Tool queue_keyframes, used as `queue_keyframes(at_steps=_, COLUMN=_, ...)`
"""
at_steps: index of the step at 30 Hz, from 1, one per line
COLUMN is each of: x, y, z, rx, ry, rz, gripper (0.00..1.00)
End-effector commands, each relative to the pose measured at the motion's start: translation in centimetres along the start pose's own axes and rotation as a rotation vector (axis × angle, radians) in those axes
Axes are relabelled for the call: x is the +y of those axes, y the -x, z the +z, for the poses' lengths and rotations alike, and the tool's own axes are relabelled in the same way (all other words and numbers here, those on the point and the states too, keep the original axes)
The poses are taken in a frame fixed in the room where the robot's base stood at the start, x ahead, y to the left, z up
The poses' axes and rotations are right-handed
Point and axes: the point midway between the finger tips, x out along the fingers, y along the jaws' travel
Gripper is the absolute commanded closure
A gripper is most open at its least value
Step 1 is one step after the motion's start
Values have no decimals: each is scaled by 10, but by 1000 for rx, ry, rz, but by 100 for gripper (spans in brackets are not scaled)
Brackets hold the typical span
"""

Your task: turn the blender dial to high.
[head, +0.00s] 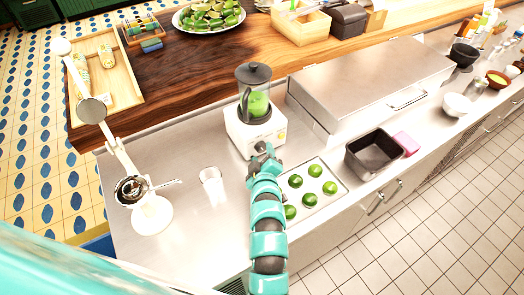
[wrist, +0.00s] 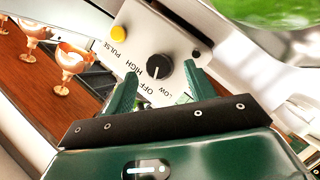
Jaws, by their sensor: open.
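The blender (head: 243,133) stands on the steel counter, with a white base and a clear jar of green contents under a dark lid. In the wrist view its control panel (wrist: 185,40) shows upside down, with a black dial (wrist: 159,67) and the labels HIGH, OFF and LOW. A small white mark on the dial appears to face the OFF label, though it is small. My gripper (wrist: 160,70) is open, its green fingers on either side of the dial; I cannot tell whether they touch it. In the head view my gripper (head: 263,151) is at the base's front and hides the dial.
A yellow PULSE button (wrist: 119,32) is beside the dial. A tray (head: 327,201) of limes lies right of my arm, a glass (head: 212,184) to the left. A citrus press (head: 132,188), a steel box (head: 370,70) and a dark bin (head: 374,155) also stand on the counter.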

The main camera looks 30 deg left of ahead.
Motion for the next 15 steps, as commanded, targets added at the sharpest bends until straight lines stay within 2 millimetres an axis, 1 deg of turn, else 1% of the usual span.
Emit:
queue_keyframes(at_steps=1, x=3, y=-4, z=-1, rx=0, ry=0, rz=3, gripper=46)
queue_keyframes(at_steps=6, x=2, y=-13, z=-1, rx=1, ry=0, rz=2, gripper=46)
queue_keyframes(at_steps=15, x=1, y=-16, z=0, rx=2, ry=0, rz=1, gripper=46)
